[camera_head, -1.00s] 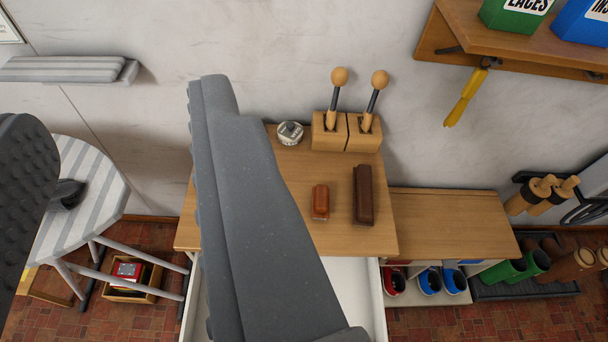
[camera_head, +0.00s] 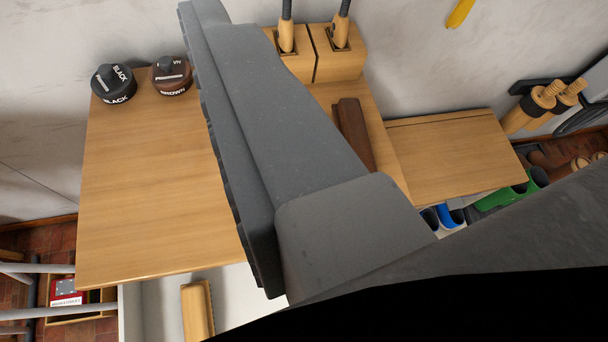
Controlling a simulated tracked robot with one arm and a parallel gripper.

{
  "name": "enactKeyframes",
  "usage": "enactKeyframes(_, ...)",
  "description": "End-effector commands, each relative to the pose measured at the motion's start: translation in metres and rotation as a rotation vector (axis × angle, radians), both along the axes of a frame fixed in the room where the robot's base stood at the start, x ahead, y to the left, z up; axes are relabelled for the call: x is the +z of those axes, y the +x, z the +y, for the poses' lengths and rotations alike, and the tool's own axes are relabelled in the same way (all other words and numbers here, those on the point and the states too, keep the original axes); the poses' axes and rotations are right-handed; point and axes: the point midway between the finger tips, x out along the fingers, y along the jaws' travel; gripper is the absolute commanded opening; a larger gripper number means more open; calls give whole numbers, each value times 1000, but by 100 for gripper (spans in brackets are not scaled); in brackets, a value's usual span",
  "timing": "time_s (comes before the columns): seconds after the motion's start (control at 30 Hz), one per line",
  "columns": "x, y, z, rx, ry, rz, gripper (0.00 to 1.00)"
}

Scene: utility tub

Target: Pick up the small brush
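My gripper shows as one large grey finger (camera_head: 275,110) that slants across the middle of the view. Its ribbed inner side faces left with nothing against it; the other finger is out of view, so the gripper stands open and empty. The small reddish-brown brush is not visible now; the finger covers that part of the wooden top (camera_head: 150,200). A longer dark brown brush (camera_head: 353,130) lies just right of the finger, partly covered by it.
Black (camera_head: 113,85) and brown (camera_head: 171,77) polish tins stand at the back left. Wooden blocks (camera_head: 340,60) with upright handles stand at the back. A light wooden piece (camera_head: 197,310) lies in the white tub below. A lower wooden top (camera_head: 455,155) is at right. The left tabletop is clear.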

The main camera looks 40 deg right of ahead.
Motion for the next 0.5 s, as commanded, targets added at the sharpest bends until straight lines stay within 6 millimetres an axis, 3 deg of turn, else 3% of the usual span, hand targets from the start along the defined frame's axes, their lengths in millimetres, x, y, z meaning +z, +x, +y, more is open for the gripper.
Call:
enactKeyframes(0.03,-51,10,-16,-27,5,31,53)
enactKeyframes(0.2,-173,16,-59,-109,10,64,53)
enactKeyframes(0.3,-228,7,-78,-149,9,83,53)
enactKeyframes(0.4,-264,-3,-91,-178,6,90,53)
enactKeyframes(0.5,-285,-10,-98,-195,4,97,53)
